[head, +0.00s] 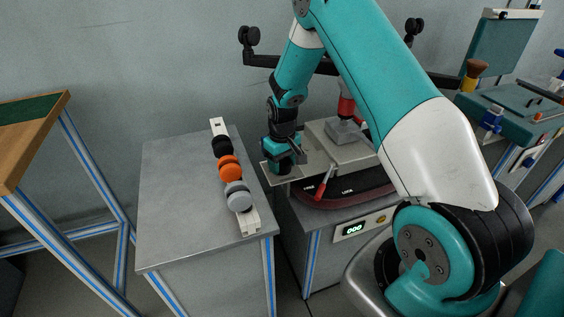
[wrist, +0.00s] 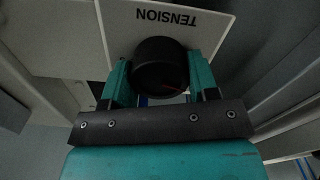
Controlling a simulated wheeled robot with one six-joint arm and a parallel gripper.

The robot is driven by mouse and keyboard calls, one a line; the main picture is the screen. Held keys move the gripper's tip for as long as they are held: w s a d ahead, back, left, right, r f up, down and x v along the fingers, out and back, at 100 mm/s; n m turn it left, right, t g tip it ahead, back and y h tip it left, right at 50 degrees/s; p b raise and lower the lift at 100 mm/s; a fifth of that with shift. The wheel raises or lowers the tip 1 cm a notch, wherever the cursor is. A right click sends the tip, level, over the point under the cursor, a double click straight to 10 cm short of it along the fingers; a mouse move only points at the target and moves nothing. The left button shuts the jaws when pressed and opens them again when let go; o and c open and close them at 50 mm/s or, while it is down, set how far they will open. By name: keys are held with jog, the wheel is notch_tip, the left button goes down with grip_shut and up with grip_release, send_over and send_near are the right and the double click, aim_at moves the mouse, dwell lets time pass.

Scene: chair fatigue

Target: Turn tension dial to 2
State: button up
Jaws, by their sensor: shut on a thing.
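The tension dial (wrist: 160,66) is a round black knob below the upside-down word TENSION on a pale panel (wrist: 215,22) in the wrist view. My gripper (wrist: 160,80) has one teal finger on each side of the dial and is shut on it. In the head view my gripper (head: 284,158) points down at the left end of the machine's plate, and it hides the dial there. A faint reddish mark shows on the dial, but its setting cannot be read.
A grey cabinet (head: 180,205) left of the machine carries a rack with black, orange and grey discs (head: 229,167). A red lever (head: 324,184) and a lit display (head: 354,228) are on the machine close right of my gripper. A wooden-topped table (head: 30,150) stands far left.

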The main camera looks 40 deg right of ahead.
aim_at(282, 161)
jog(key=m+p, duration=0.1)
jog(key=m, duration=0.5)
jog(key=shift+m, duration=0.3)
dwell(0.4)
jog(key=o, duration=0.9)
notch_tip(282, 161, up, 18)
jog(key=shift+f, duration=0.25)
